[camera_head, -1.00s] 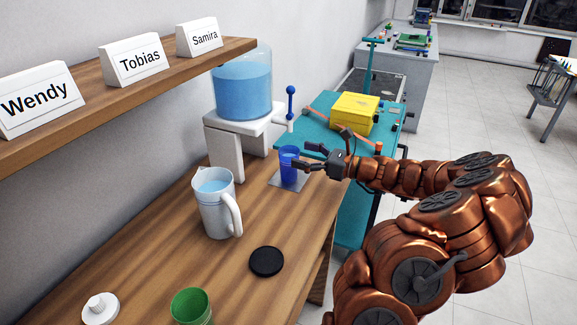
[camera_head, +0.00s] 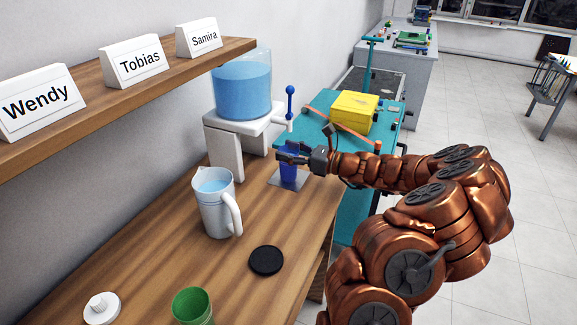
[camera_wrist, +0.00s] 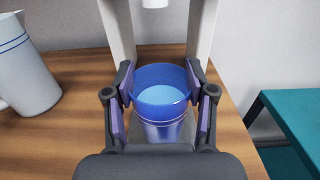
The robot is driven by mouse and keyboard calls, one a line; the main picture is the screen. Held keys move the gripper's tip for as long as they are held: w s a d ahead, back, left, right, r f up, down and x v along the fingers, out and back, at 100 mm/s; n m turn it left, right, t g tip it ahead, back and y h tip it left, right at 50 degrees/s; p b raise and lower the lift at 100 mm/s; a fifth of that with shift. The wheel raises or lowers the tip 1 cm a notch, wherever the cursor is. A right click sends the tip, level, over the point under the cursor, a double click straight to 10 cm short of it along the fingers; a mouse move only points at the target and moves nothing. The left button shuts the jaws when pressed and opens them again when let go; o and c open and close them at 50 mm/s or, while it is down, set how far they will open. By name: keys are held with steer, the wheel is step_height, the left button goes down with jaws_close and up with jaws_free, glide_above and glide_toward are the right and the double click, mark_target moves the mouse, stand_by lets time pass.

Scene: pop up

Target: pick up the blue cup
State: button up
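The blue cup (camera_head: 289,173) stands upright on a small grey square plate (camera_head: 301,181) near the table's right edge, in front of the water dispenser (camera_head: 243,90). In the wrist view the cup (camera_wrist: 161,108) lies between my fingers and a light blue surface, like water, shows inside it. My gripper (camera_head: 292,152) reaches in from the right at the cup's upper part. In the wrist view its two fingers are spread, one on each side of the cup, with the tips close to the rim. I cannot tell whether they touch it.
A white pitcher (camera_head: 214,207) with a blue liquid stands left of the cup. A black disc (camera_head: 266,260), a green cup (camera_head: 192,307) and a white lid (camera_head: 101,308) are nearer. A teal cart (camera_head: 349,215) with a yellow box (camera_head: 354,112) stands beyond the table.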

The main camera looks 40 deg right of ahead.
jaws_close()
steer(key=shift+r, duration=0.1)
stand_by(0.3)
